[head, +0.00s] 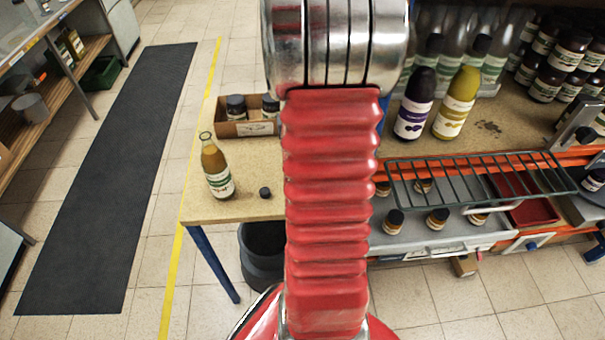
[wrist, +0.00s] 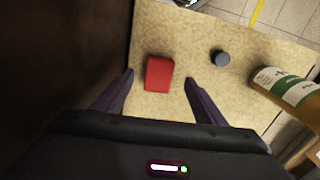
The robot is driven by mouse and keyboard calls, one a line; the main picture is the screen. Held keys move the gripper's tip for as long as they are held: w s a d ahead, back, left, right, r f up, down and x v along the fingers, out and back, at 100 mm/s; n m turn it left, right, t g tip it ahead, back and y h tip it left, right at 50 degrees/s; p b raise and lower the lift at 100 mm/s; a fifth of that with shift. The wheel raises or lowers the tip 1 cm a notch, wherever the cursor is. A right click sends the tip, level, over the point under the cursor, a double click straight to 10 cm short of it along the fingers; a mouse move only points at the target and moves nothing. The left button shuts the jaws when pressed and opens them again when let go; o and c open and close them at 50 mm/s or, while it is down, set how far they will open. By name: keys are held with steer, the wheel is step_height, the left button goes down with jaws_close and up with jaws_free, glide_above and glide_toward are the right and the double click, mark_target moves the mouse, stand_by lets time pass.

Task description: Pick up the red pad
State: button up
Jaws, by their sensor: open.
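The red pad (wrist: 159,74) lies flat on the tan tabletop in the wrist view, a small red block. My gripper (wrist: 159,80) is open, with one dark finger on each side of the pad in the picture. Nothing is held, and the fingers look apart from the pad; I cannot tell their height above it. In the head view my own red arm covers the middle of the picture, and the pad and gripper are hidden there.
A dark cap (head: 265,193) and an open orange bottle (head: 215,168) stand on the table (head: 255,208) left of my arm. The cap (wrist: 219,58) and bottle (wrist: 284,87) are right of the pad in the wrist view. A cardboard box (head: 247,129) of jars sits behind.

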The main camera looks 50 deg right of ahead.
steer(key=shift+f, duration=0.1)
steer(key=shift+w+d+f, duration=0.1)
steer(key=shift+f, duration=1.2)
steer(key=shift+d+f, duration=0.1)
steer(key=shift+f, duration=1.15)
steer(key=c, duration=1.1)
